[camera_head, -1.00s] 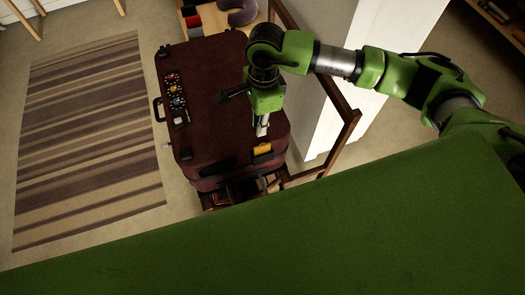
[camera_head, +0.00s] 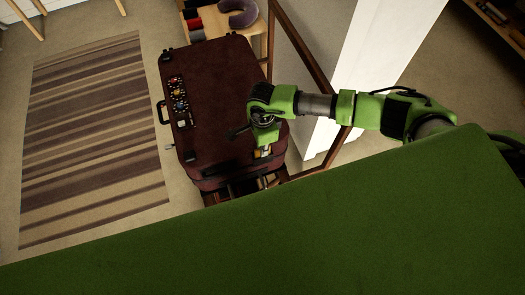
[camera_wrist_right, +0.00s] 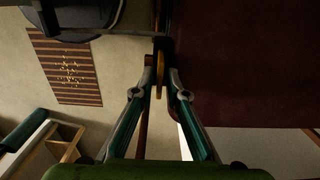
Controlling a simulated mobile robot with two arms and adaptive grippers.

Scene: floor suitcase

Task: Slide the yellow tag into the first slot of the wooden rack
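The yellow tag (camera_head: 265,153) is at the near right edge of the dark red suitcase, partly hidden by my right gripper (camera_head: 262,149). In the right wrist view the tag (camera_wrist_right: 159,78) shows nearly edge-on between the two fingertips of my right gripper (camera_wrist_right: 161,76). The fingers are drawn close around it. I cannot tell whether both touch it. A dark wooden frame (camera_head: 237,187) stands under the suitcase's near end. I cannot make out slots in it. My left gripper is not in view.
The suitcase (camera_head: 215,80) has a panel of small coloured items (camera_head: 179,100) on its left side. A wooden rail (camera_head: 300,52) runs along its right, beside a white panel (camera_head: 345,70). A striped rug (camera_head: 95,130) lies on the open floor to the left.

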